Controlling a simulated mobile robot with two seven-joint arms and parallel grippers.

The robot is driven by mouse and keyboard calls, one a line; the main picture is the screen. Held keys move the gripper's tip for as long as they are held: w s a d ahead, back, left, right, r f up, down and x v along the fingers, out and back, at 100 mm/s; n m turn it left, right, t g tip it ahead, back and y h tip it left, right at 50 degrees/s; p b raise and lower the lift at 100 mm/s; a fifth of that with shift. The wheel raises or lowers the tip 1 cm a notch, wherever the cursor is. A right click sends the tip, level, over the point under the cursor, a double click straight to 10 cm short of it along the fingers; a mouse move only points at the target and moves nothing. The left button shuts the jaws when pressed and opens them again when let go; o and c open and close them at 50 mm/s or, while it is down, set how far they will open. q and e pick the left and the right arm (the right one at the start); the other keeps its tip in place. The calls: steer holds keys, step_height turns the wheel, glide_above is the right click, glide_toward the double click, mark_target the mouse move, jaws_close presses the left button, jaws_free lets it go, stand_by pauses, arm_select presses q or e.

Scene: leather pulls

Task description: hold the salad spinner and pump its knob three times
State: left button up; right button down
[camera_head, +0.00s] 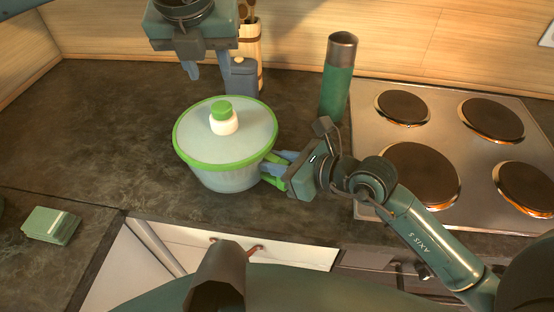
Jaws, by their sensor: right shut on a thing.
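The salad spinner (226,178) stands upright on the dark counter. It has a pale see-through bowl and a lid (190,132) with a green rim. Its knob (222,112), white below with a green top, rises from the middle of the lid. My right gripper (272,168) is shut on the green handle at the spinner's right side; its fingers partly hide the handle. My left gripper (209,74) is above and behind the lid, pointing down. Its fingers are apart and empty, clear of the knob.
A green bottle (338,80) with a brown cap stands behind my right gripper. A blue-grey container (242,76) and a utensil holder (250,40) stand behind the spinner. The stove (455,150) is at right. A green box (50,225) lies at left; the counter left of the spinner is clear.

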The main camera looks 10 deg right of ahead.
arm_select(q)
jaws_close()
stand_by(1.6)
